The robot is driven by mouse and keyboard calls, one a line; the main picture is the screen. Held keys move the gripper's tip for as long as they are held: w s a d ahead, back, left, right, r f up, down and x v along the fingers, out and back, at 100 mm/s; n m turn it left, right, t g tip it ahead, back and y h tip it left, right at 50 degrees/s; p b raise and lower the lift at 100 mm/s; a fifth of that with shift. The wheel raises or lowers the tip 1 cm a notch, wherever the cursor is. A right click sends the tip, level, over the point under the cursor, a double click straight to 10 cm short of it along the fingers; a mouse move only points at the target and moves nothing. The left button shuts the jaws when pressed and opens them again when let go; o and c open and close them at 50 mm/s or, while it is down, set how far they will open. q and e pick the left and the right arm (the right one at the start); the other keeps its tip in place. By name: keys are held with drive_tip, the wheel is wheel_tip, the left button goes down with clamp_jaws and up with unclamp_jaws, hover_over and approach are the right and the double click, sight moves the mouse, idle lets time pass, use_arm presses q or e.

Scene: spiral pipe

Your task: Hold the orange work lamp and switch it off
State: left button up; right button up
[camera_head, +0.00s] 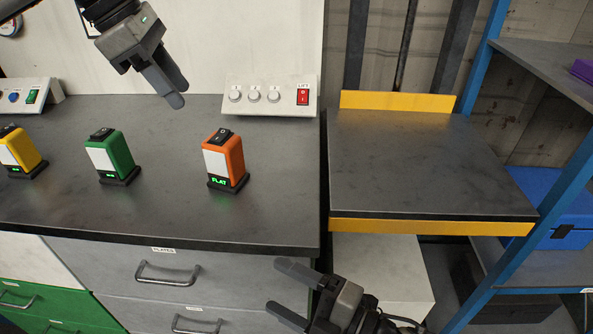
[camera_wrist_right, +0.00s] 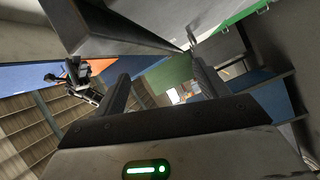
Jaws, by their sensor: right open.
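The orange work lamp (camera_head: 235,157) stands upright on the dark worktop in the head view. It has a white front panel, a black switch on top and a black base with a green "FLAT" display. My left gripper (camera_head: 180,95) hangs above the worktop, up and left of the lamp and apart from it. Its fingers lie close together from this angle, so I cannot tell whether it is open. My right gripper (camera_head: 283,291) is open and empty in front of the drawers, below and right of the lamp. Its fingers also show in the right wrist view (camera_wrist_right: 158,92), without the lamp.
A green lamp (camera_head: 119,154) and a yellow lamp (camera_head: 24,151) stand left of the orange one. A panel with knobs and a red "LIFT" switch (camera_head: 302,97) is behind it. A yellow-edged platform (camera_head: 420,165) and blue-framed shelving are at right. Bare worktop surrounds the orange lamp.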

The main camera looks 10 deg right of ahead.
sight(215, 153)
drive_tip(key=s+a+r+n+g+y, duration=0.5)
drive_tip(key=a+r+y, duration=0.1)
drive_tip(key=r, duration=0.3)
drive_tip(key=s+a+r+n+g+y, duration=0.5)
drive_tip(key=a+r, duration=0.1)
drive_tip(key=r, duration=0.3)
drive_tip(key=w+d+n+t+h, duration=0.5)
drive_tip(key=w+d, duration=0.4)
drive_tip(key=w, duration=0.4)
drive_tip(key=w+d+n+t+h, duration=0.35)
drive_tip(key=w+d+t, duration=0.45)
drive_tip(key=w, duration=0.6)
drive_tip(key=f+n+g, duration=0.1)
drive_tip(key=f, duration=0.1)
drive_tip(key=s+f+n+g, duration=0.1)
drive_tip(key=f+n+g, duration=0.3)
drive_tip(key=f, duration=0.1)
drive_tip(key=shift+s+d+h, duration=0.1)
drive_tip(key=shift+s+h, duration=0.25)
drive_tip(key=shift+s, duration=0.05)
drive_tip(key=shift+f, duration=0.15)
drive_tip(key=x, duration=1.5)
drive_tip(key=shift+w+a+f, duration=0.1)
drive_tip(key=shift+a+f, duration=0.1)
drive_tip(key=shift+a, duration=0.2)
